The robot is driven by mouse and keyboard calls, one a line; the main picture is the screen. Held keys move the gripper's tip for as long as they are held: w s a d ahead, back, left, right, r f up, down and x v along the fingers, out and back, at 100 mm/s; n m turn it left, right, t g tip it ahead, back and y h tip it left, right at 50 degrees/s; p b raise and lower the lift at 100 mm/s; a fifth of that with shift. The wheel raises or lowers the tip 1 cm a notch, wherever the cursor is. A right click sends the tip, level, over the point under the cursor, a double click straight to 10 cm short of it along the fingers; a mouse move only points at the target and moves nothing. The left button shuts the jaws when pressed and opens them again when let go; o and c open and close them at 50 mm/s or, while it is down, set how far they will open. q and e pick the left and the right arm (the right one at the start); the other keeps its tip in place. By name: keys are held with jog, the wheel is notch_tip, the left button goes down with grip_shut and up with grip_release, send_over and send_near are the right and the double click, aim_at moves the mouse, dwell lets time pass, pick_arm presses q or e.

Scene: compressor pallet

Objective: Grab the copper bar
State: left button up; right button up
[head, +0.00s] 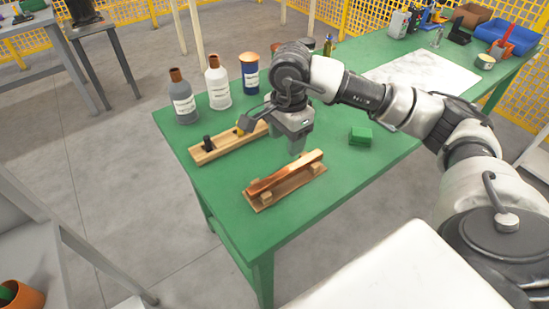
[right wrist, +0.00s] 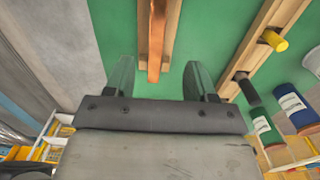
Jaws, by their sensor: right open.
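A copper bar (head: 285,173) lies across small wooden supports on a wooden base (head: 263,203), near the close edge of the green table (head: 345,175). My right gripper (head: 297,150) is above the far side of the bar, apart from it, and points down. In the right wrist view the right gripper (right wrist: 160,80) is open and empty. The copper bar (right wrist: 156,40) shows there between the two fingers, beyond their tips. My left gripper is in neither view.
A wooden block (head: 215,148) with a black and a yellow-tipped tool lies behind the bar. Several bottles, including a white bottle (head: 217,84), stand at the far left.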

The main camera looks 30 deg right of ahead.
send_over(286, 170)
jog(key=f, duration=0.4)
jog(key=shift+s+d+f, duration=0.15)
jog(key=shift+s, duration=0.2)
jog(key=shift+w+f, duration=0.1)
jog(key=shift+f, duration=0.2)
jog(key=shift+w+f, duration=0.1)
jog(key=shift+f, duration=0.25)
notch_tip(286, 170, down, 4)
jog(key=shift+w+r+p, duration=0.1)
jog(key=shift+r+p, duration=0.1)
jog(key=shift+p, duration=0.35)
jog(key=shift+f, duration=0.55)
jog(key=shift+c, duration=0.7)
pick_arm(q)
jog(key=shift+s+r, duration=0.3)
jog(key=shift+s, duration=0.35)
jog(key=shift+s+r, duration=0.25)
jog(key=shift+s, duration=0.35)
pick_arm(e)
jog(key=shift+w+r, duration=0.1)
grip_shut()
